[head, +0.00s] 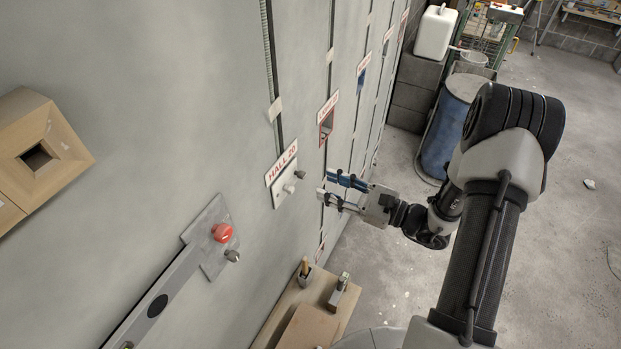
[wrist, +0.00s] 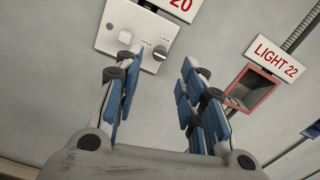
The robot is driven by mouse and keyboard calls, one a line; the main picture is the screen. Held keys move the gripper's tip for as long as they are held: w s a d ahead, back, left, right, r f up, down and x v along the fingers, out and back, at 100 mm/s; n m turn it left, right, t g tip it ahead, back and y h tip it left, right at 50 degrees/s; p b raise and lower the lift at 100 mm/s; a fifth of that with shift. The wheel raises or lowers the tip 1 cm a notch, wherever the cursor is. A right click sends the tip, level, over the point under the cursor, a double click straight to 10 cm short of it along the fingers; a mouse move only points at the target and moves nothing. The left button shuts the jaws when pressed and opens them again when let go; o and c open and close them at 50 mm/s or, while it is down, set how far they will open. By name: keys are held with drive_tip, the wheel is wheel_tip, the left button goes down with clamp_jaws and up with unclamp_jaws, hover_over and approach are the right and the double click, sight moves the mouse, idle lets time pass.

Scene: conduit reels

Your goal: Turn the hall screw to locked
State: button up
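The HALL 20 plate (head: 280,192) is a pale switch plate on the grey wall, under a white sign with red letters (head: 282,163). Its screw (head: 300,174) is a small grey metal head standing out from the plate. In the wrist view the screw (wrist: 160,53) sits at the plate's lower right, near small OPEN and LOCK marks. My gripper (head: 326,186) is open and empty, in front of the wall to the right of the plate. Its blue-padded fingers (wrist: 156,66) are apart, below the screw in the wrist view.
A LIGHT 22 sign and red-framed recess (wrist: 250,86) are to the right. A wooden shelf (head: 286,307) with small items is below. A blue drum (head: 445,125) stands behind.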

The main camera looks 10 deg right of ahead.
sight(305, 176)
drive_tip(key=x, duration=0.6)
drive_tip(key=shift+a, duration=0.1)
clamp_jaws()
idle(0.3)
